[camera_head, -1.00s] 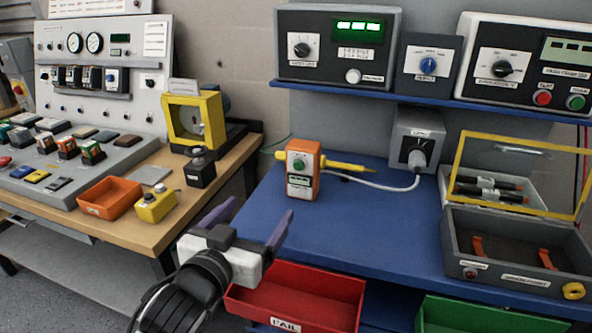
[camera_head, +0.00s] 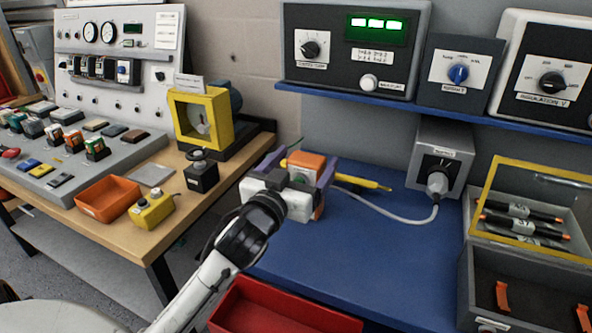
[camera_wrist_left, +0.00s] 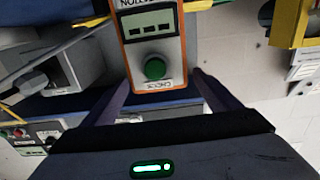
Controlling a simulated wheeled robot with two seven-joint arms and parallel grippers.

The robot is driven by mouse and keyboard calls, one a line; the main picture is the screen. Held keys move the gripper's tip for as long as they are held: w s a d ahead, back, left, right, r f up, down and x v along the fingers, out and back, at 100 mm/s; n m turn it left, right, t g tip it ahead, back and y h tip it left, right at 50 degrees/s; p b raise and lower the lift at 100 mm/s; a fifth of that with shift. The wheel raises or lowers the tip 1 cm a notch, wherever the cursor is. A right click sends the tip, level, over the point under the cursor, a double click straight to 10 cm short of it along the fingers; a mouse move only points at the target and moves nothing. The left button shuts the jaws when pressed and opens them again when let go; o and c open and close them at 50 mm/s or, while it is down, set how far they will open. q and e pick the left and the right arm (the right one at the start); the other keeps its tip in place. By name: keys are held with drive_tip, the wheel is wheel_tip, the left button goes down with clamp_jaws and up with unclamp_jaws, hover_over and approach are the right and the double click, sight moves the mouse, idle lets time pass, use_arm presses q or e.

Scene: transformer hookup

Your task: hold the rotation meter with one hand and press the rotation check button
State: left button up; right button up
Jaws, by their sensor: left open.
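The orange and white rotation meter (camera_head: 309,163) stands on the blue bench, mostly hidden behind my left gripper in the head view. In the left wrist view the rotation meter (camera_wrist_left: 152,40) shows its small display and the green check button (camera_wrist_left: 155,69). My left gripper (camera_head: 300,165) is open, with its purple fingers on either side of the meter. In the wrist view the fingertips (camera_wrist_left: 160,80) flank the meter's lower end, with a gap visible at least on one side. My right gripper is not in view.
A yellow probe (camera_head: 362,182) and grey cable lie behind and right of the meter. A grey socket box (camera_head: 438,155) stands at the back. A red bin (camera_head: 270,310) is at the bench's front, and an open case (camera_head: 467,270) is at the right.

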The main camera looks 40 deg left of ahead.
use_arm(q)
drive_tip(key=shift+w+a, duration=0.15)
drive_tip(key=shift+w, duration=0.55)
drive_tip(key=c, duration=1.4)
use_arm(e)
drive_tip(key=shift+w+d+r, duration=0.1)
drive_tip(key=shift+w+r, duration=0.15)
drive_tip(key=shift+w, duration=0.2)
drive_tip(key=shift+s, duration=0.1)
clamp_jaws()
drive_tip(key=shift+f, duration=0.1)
